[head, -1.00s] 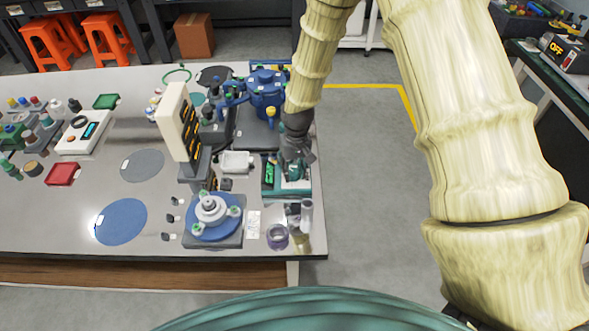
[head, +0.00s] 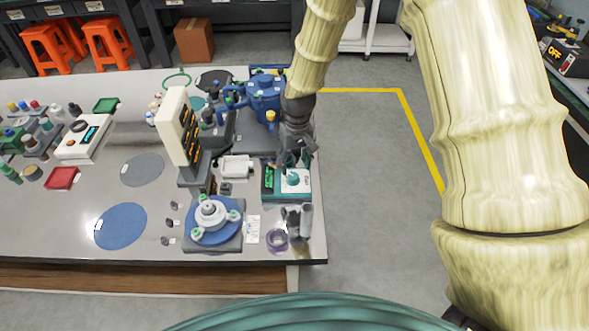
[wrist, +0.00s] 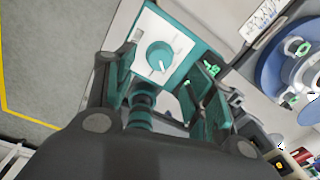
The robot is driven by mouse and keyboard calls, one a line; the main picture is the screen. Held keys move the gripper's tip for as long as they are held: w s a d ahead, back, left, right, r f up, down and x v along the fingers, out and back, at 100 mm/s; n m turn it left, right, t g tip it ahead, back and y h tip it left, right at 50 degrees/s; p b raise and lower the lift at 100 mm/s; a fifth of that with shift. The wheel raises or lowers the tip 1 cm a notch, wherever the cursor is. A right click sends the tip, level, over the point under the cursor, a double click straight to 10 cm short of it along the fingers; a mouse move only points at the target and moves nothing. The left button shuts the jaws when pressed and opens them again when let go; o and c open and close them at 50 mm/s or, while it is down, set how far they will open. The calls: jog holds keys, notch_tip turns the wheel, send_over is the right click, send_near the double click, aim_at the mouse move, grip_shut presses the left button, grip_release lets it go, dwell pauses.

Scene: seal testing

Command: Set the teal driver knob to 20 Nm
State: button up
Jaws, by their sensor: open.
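The teal driver knob (wrist: 159,57) sits on the white top plate of a teal box (wrist: 205,41) near the table's right edge. The knob has a white pointer line; its scale is too small to read. The knob also shows in the head view (head: 292,179), on the driver box (head: 305,188). A small dark display with green digits (wrist: 211,68) is beside the knob; I cannot read the digits. My gripper (wrist: 172,90) is open and empty, just short of the knob and apart from it. It also shows in the head view (head: 292,160), behind the knob.
A blue round fixture with a grey hub (head: 213,212) stands in front and left of the driver box. A purple ring (head: 277,238) and grey cylinders (head: 304,218) are in front. A blue vessel (head: 262,94) stands behind, close to my arm. Open floor lies to the right.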

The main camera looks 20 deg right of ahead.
aim_at(296, 176)
notch_tip(296, 176, up, 6)
jog(key=shift+d, duration=0.2)
jog(key=shift+r, duration=0.1)
dwell(0.3)
